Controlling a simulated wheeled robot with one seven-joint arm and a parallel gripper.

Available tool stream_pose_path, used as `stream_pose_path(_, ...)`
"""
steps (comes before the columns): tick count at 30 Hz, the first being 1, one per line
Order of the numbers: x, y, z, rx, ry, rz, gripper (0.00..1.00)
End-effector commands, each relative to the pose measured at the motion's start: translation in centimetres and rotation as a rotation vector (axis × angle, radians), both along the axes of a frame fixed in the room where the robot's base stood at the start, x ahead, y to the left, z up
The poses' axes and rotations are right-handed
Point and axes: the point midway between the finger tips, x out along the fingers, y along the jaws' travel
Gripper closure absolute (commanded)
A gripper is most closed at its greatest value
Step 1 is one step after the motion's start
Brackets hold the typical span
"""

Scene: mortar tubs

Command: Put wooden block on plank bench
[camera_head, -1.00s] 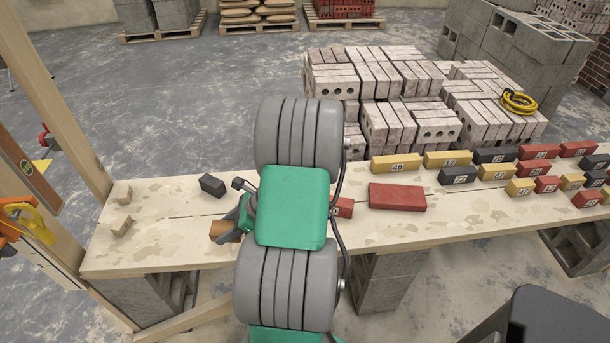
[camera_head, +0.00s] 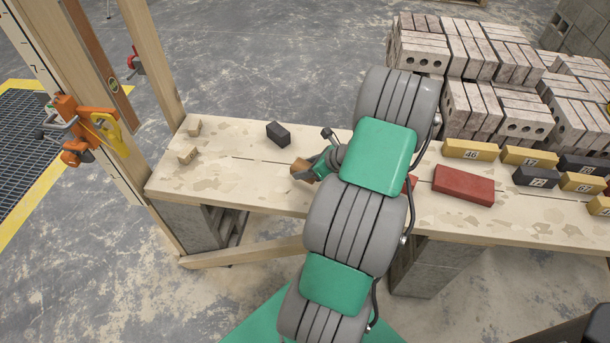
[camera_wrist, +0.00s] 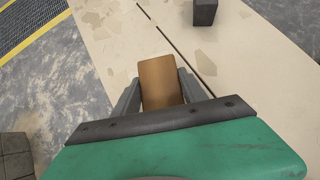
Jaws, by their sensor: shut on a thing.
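The wooden block (camera_wrist: 160,82) is brown and sits between the two fingers of my gripper (camera_wrist: 157,88) in the wrist view. My gripper is shut on it. In the head view the wooden block (camera_head: 301,169) shows at the tip of my gripper (camera_head: 312,170), over the middle-left part of the plank bench (camera_head: 237,187). I cannot tell whether the block touches the bench top or is just above it. The bench also shows in the wrist view (camera_wrist: 122,55), with a dark gap between its planks. My arm hides part of the bench.
A dark block (camera_head: 279,133) stands near the bench's back edge. Two small wooden pieces (camera_head: 188,154) lie at its left end. A large red brick (camera_head: 463,185) and several numbered blocks are right of my arm. An orange clamp (camera_head: 76,125) is on the upright at left.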

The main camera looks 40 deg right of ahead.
Motion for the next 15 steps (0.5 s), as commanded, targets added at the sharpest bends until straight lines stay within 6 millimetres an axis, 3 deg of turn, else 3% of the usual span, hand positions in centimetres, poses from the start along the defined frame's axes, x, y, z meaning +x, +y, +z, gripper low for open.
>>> stream_pose_path(6,2.0,0.1,-2.6,0.001,0.000,0.001,0.94)
stream_pose_path(9,1.9,0.0,-4.5,0.002,0.001,-0.001,0.94)
stream_pose_path(15,1.9,-0.1,-5.2,-0.001,-0.001,0.000,0.94)
